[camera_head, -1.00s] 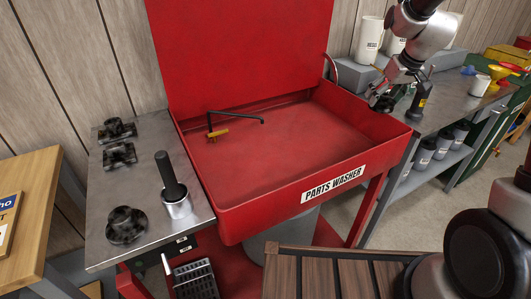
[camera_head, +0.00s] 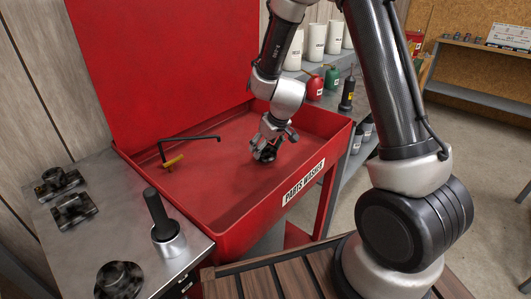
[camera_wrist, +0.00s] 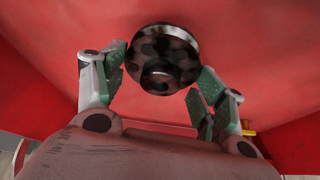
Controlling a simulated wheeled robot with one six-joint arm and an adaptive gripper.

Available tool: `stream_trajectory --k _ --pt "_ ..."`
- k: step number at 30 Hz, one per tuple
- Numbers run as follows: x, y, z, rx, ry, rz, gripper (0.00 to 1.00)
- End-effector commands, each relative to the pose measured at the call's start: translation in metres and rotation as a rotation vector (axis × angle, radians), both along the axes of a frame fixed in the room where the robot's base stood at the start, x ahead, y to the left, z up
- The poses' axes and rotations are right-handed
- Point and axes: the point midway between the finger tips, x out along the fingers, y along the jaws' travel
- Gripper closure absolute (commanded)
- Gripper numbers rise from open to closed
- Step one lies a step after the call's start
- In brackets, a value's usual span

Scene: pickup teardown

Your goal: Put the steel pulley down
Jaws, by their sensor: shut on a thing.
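The steel pulley (camera_wrist: 162,55) is a round, stepped metal part with dark blotches. In the wrist view it sits between the two green-padded fingers of my gripper (camera_wrist: 162,82), which is shut on it. In the head view the pulley (camera_head: 266,155) is a small dark shape at the end of my gripper (camera_head: 270,148), partly hidden by the fingers. Both are over the red basin of the parts washer (camera_head: 215,205), toward its right side. I cannot tell whether the pulley touches the basin floor.
A bent black spout with a yellow end (camera_head: 173,162) is at the basin's left. A steel side table (camera_head: 85,240) holds several dark blotched parts and a silver cup with a black handle (camera_head: 164,230). Red and green cans stand behind. The basin's left and front floor is clear.

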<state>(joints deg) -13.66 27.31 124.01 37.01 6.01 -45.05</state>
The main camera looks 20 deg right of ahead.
Motion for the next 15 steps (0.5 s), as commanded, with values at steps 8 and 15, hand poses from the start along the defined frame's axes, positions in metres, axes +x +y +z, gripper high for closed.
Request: stream_trajectory --k 8,15 --pt "0.000 -0.001 -0.024 0.000 0.000 -0.002 0.67" --pt "0.000 0.000 -0.025 0.000 -0.001 0.000 0.67"
